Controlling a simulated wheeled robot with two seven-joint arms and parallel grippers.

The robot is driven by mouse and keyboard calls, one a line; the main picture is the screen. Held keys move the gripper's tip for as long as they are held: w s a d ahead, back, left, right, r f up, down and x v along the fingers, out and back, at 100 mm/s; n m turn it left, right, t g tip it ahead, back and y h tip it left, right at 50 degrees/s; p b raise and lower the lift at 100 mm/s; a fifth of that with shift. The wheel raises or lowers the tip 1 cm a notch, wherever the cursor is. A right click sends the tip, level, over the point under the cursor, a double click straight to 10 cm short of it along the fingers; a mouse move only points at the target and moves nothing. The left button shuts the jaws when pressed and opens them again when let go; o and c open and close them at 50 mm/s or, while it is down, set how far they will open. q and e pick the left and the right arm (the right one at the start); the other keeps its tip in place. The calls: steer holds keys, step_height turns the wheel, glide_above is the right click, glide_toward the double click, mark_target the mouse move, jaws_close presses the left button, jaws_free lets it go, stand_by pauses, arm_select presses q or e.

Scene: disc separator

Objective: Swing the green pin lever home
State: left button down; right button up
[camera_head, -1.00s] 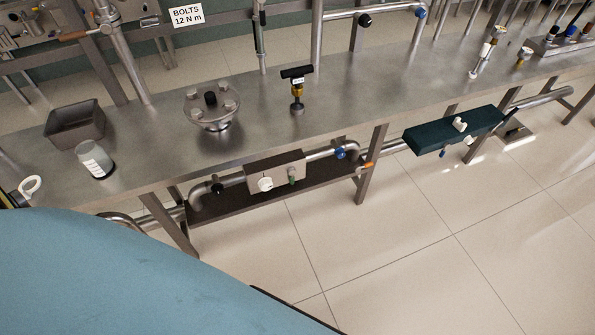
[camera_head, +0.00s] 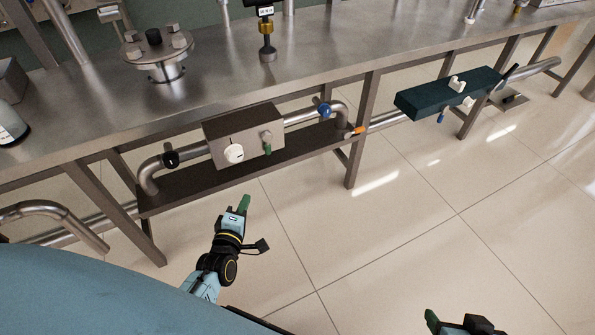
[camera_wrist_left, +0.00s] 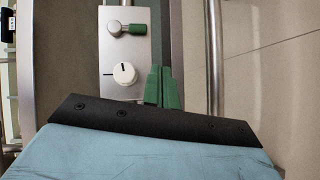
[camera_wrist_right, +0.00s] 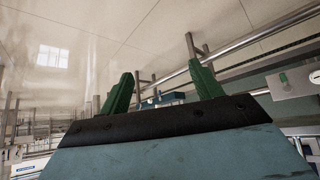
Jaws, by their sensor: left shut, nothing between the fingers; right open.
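The green pin lever (camera_head: 267,144) hangs on the front of a grey box (camera_head: 222,130), right of a white knob (camera_head: 234,153). In the left wrist view the lever (camera_wrist_left: 137,28) points right from its round metal pivot, above the white knob (camera_wrist_left: 124,73). My left gripper (camera_head: 244,203) is shut and empty, below and in front of the box, apart from the lever. Its green fingers (camera_wrist_left: 163,88) are together in the left wrist view. My right gripper (camera_wrist_right: 162,80) is open and empty, low at the bottom right of the head view.
The box sits on a pipe with a black knob (camera_head: 171,159) and a blue knob (camera_head: 324,110), above a dark shelf (camera_head: 215,178) under the steel bench (camera_head: 205,100). A dark teal box (camera_head: 440,92) is further right. The tiled floor in front is clear.

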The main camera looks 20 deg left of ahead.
arm_select(q)
step_height(320, 180, up, 2)
steer(key=w+a+n+t+y+b, duration=0.1)
steer(key=a+n+y+b, duration=0.1)
steer(key=n, duration=0.1)
steer(key=b, duration=0.3)
glide_toward(267, 143)
steer(key=a+f, duration=0.1)
steer(key=a, duration=0.1)
steer(key=w+a+f, duration=0.1)
steer(key=a, duration=0.1)
steer(key=w+a+f, duration=0.1)
steer(key=shift+w+a+f, duration=0.25)
steer(key=shift+a+f, duration=0.15)
steer(key=w, duration=0.1)
steer(key=w+d+b, duration=0.1)
steer(key=shift+w+d+b, duration=0.2)
steer(key=shift+w+b, duration=0.1)
steer(key=shift+w+d, duration=0.3)
steer(key=shift+w, duration=0.15)
arm_select(e)
steer(key=w+a+r+t+y, duration=0.2)
steer(key=r+t, duration=0.5)
steer(key=r, duration=0.4)
steer(key=w+a+r+t+y, duration=0.2)
steer(key=a+r+t+y, duration=0.1)
steer(key=r+t, duration=0.5)
steer(key=shift+w+r+n, duration=0.2)
steer(key=shift+r+n, duration=0.1)
steer(key=shift+r, duration=1.5)
